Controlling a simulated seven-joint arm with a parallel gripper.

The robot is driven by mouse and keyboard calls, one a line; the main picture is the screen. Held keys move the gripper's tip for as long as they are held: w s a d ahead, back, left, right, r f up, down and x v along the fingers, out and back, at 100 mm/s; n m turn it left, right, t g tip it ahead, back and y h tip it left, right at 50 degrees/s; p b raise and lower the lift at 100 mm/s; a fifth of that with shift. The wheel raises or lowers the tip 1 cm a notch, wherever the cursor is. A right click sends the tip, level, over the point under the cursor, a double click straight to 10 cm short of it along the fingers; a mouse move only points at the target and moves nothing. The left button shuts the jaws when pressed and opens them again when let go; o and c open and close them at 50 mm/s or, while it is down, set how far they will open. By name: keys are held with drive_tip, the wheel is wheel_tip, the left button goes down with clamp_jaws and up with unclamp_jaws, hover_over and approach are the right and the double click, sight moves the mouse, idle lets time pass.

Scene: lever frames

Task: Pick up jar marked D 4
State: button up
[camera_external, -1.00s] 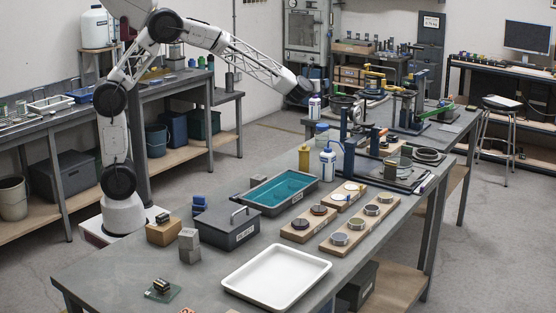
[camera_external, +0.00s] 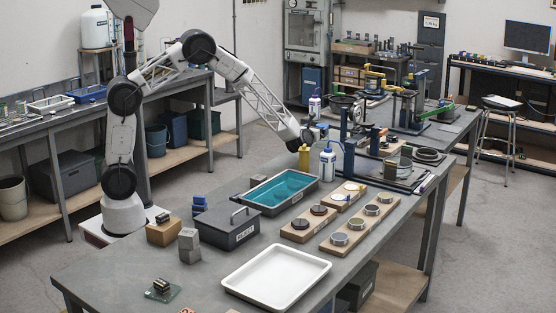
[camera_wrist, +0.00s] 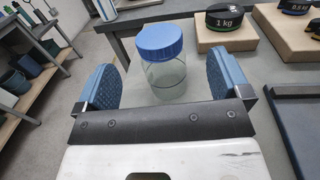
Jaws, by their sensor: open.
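A clear glass jar with a blue screw lid (camera_wrist: 160,45) stands upright on the grey bench in the wrist view. No D 4 mark can be read on it. My gripper (camera_wrist: 164,82) is open, with one blue ridged finger on the left of the jar and one on the right. Gaps show between the jar and both fingers, and the jar lies slightly ahead of the palm. In the external view my gripper (camera_external: 309,136) is low over the bench's back edge, beside the small, partly hidden jar.
A 1 kg weight (camera_wrist: 230,17) sits on a wooden block behind the jar, to the right. A teal-lined tray (camera_external: 281,190) lies nearer.

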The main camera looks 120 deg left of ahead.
sight(322, 125)
drive_tip(key=shift+f, duration=0.55)
drive_tip(key=shift+a, duration=0.1)
drive_tip(key=shift+s+a, duration=0.15)
drive_tip(key=shift+a, duration=1.05)
drive_tip(key=shift+a, duration=0.1)
drive_tip(key=shift+s+a+f, duration=0.1)
drive_tip(key=shift+s+a, duration=0.1)
drive_tip(key=shift+a, duration=1.05)
drive_tip(key=shift+s+a, duration=0.2)
drive_tip(key=shift+a, duration=1)
drive_tip(key=c, duration=1.3)
